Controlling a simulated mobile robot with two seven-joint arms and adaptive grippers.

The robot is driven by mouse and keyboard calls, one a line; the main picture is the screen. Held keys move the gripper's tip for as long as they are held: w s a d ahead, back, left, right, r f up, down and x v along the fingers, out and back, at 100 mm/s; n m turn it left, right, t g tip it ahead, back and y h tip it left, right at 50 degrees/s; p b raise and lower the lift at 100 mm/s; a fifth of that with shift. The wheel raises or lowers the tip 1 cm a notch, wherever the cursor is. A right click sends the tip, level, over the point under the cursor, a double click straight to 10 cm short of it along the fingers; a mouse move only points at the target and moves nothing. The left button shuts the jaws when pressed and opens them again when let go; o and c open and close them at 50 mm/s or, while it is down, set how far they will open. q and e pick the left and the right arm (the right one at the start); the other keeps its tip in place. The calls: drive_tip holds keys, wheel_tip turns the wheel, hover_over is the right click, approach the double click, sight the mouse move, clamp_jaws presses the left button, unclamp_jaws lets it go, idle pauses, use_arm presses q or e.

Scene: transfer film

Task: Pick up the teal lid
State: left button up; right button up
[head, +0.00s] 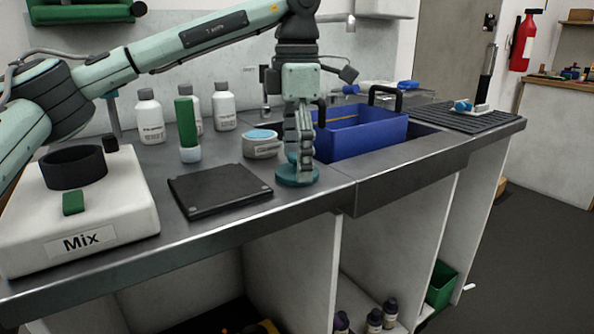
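The teal lid (286,180) is a low round disc lying on the grey counter, left of the blue bin. My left gripper (302,176) points straight down over it, with its fingertips at the lid's top. The fingers overlap in this view and cover the lid's middle, so I cannot tell whether they are open or closed on it. The lid appears to rest on the counter. My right gripper is not in view.
A black plate (220,190) lies left of the lid. The blue bin (362,138) is close on the right. The white Mix machine (120,215) is at left. The counter's front edge (260,216) is near.

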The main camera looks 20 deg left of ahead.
use_arm(q)
drive_tip(key=c, duration=0.8)
drive_tip(key=shift+c, duration=0.3)
